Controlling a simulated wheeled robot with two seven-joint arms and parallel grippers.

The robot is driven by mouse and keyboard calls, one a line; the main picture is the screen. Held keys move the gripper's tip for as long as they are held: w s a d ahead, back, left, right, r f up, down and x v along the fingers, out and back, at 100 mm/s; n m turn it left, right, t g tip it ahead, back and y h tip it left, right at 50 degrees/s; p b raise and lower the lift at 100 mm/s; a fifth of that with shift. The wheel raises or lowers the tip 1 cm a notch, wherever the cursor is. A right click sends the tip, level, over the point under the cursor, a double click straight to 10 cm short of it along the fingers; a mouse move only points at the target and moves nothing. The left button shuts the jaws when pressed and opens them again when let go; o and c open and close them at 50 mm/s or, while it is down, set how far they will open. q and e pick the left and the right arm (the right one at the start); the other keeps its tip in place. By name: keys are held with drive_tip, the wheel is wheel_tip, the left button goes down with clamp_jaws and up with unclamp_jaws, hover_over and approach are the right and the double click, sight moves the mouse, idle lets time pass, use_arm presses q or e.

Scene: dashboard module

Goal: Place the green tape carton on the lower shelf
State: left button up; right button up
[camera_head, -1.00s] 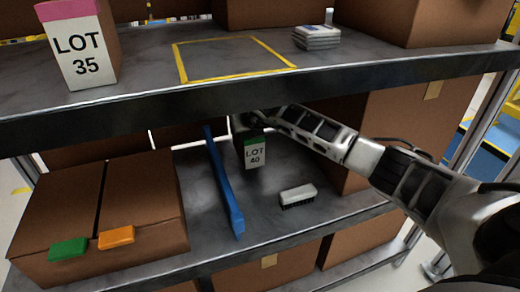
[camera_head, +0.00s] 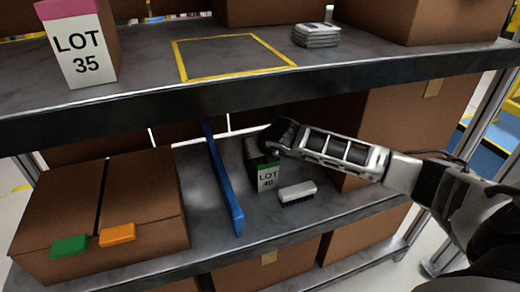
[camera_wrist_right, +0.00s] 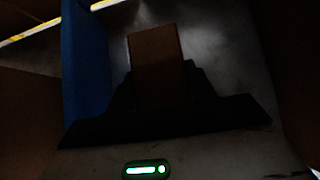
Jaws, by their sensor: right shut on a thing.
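The green tape carton (camera_head: 267,177), marked LOT 40 with a green band, stands roughly upright at the lower shelf (camera_head: 205,225), right of the blue divider (camera_head: 224,182). My right gripper (camera_head: 268,140) reaches in from the right at its upper part and is shut on it. In the right wrist view the carton's brown top (camera_wrist_right: 158,62) shows between the dark jaws (camera_wrist_right: 160,105). Whether its base touches the shelf I cannot tell. My left gripper is out of view.
A white block with dark bristles (camera_head: 297,193) lies close right of the carton. The upper shelf's edge (camera_head: 200,107) overhangs; a LOT 35 carton (camera_head: 82,50) and an empty yellow outline (camera_head: 235,57) are on top.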

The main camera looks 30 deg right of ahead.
drive_tip(key=o, duration=1)
drive_tip(key=shift+f, duration=0.15)
drive_tip(key=o, duration=0.4)
